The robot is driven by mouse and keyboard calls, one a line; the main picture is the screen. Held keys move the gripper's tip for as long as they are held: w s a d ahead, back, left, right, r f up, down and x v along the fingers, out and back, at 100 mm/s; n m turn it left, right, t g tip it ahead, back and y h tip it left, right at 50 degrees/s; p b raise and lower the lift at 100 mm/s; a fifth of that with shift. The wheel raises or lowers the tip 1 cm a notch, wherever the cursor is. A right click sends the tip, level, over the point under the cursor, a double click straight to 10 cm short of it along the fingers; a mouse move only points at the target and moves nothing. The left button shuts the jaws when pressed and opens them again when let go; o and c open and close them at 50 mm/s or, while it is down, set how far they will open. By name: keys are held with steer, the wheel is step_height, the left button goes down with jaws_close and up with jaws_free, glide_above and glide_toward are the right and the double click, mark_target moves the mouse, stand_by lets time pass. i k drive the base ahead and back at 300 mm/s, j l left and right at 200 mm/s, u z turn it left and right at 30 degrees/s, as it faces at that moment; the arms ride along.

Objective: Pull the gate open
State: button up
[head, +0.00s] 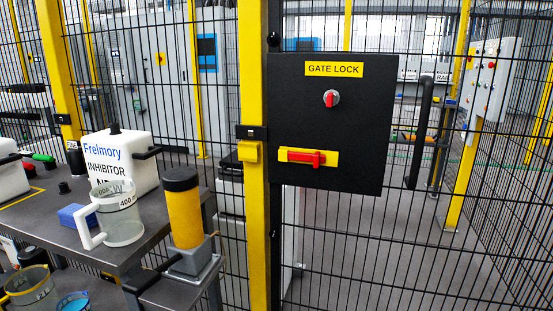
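The gate (440,240) is a black wire mesh panel that fills the right part of the head view. Its dark frame edge stands close beside a yellow post (254,200), and it looks shut. A black box labelled GATE LOCK (350,125) is fixed on the gate. It carries a small red and white knob (331,98) and a red lever (312,158) lying level on a yellow plate. A vertical black pull handle (420,132) is to the right of the box. A yellow latch piece (248,151) sits on the post. My gripper is not in view.
A yellow and black cylinder (183,210) stands on a lower stand near the post. Beyond the mesh are cabinets and open floor.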

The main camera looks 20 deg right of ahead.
mark_target(354, 135)
steer(key=z, duration=1.55)
steer(key=i+u, duration=0.4)
steer(key=k+l, duration=0.05)
